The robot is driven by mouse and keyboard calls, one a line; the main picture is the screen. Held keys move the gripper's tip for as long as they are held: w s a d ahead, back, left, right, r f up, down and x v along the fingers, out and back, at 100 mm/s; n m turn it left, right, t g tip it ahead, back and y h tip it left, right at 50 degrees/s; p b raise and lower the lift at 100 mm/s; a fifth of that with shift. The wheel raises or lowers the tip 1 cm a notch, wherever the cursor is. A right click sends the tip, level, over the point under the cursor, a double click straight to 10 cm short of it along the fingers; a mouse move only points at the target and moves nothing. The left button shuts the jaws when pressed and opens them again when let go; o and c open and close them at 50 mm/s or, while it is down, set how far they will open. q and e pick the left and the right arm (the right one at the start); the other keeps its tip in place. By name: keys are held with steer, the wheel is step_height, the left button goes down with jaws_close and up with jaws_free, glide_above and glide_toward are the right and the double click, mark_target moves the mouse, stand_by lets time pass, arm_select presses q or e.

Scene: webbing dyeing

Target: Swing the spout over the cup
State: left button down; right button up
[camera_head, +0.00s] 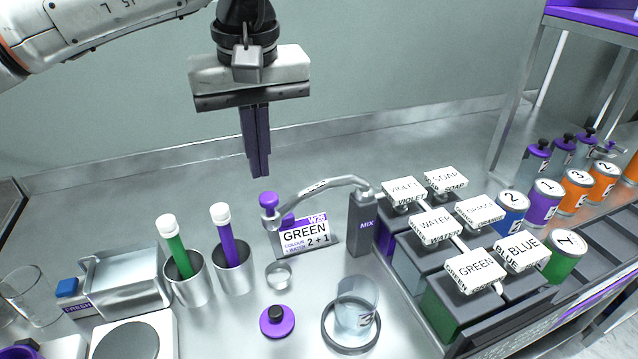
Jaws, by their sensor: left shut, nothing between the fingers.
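The spout (318,188) is a curved metal arm on the dark MIX post (361,225). The clear cup (357,304), marked 3, stands on a dark ring (349,338) in front of the post. The spout's end is up and to the left of the cup, not above it. My left gripper (260,172) points down with its fingers together and empty, above and behind the spout's knobbed end and apart from it. My right gripper is not in view.
Labelled dispenser blocks (475,272) stand right of the post. Metal cups with a green tube (175,246) and a purple tube (223,236) stand left.

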mark_target(271, 207)
arm_select(q)
steer(key=shift+f, duration=0.1)
stand_by(0.5)
steer(key=shift+f+b, duration=0.9)
steer(key=shift+f, duration=0.85)
steer(key=shift+s, duration=0.15)
steer(key=shift+s+d+b, duration=0.2)
steer(key=shift+s, duration=0.3)
steer(key=shift+s+d+b, duration=0.15)
steer(key=shift+s+d, duration=0.05)
steer(key=shift+s, duration=0.35)
steer(key=shift+s+d+b, duration=0.15)
steer(key=shift+s+d, duration=0.15)
steer(key=shift+s, duration=0.2)
steer(key=shift+s+d+b, duration=0.15)
steer(key=shift+s+d, duration=0.1)
steer(key=shift+s, duration=0.2)
steer(key=shift+d, duration=0.1)
